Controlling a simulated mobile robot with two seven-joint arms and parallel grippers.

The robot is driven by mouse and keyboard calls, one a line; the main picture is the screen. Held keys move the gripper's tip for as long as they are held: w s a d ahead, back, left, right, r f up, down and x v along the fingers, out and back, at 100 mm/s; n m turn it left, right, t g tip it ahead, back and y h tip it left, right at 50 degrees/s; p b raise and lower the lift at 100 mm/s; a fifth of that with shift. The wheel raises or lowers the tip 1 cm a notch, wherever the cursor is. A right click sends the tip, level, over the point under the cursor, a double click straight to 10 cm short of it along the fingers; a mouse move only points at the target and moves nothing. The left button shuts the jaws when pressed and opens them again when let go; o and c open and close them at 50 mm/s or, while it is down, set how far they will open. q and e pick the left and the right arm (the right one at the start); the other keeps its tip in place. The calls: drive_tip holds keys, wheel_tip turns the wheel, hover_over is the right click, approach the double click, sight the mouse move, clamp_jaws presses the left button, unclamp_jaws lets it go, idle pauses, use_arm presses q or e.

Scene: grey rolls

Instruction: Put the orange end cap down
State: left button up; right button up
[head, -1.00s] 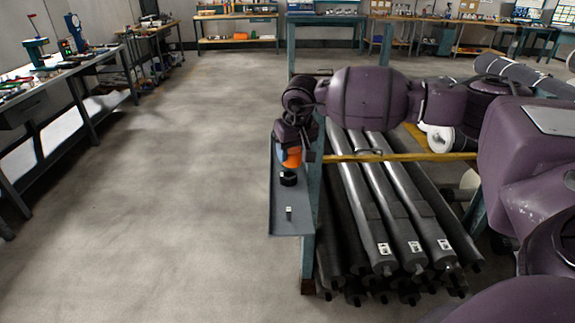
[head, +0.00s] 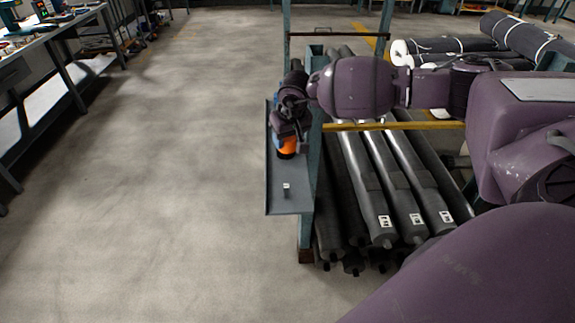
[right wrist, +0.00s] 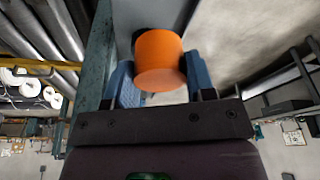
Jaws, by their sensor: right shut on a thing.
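The orange end cap (head: 287,146) is at my right gripper (head: 288,133), over the narrow grey shelf (head: 290,203) on the rack's left side. In the right wrist view the cap (right wrist: 158,58) sits between the two blue fingers of the right gripper (right wrist: 158,78), which is shut on it. A dark round piece (head: 286,155) shows directly below the cap in the head view; I cannot tell whether they touch. My left gripper is not in view.
A small dark item with a white label (head: 286,191) stands on the shelf, nearer than the cap. Several grey rolls (head: 400,170) lie in the rack to the right, under a yellow bar (head: 395,126). The floor (head: 170,170) to the left is clear.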

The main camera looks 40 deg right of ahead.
sight(286, 174)
wheel_tip(286, 174, down, 11)
drive_tip(key=shift+r+b, duration=0.15)
drive_tip(key=shift+b, duration=0.15)
drive_tip(key=o, duration=0.8)
drive_tip(key=shift+c, duration=0.2)
drive_tip(key=shift+r, duration=0.1)
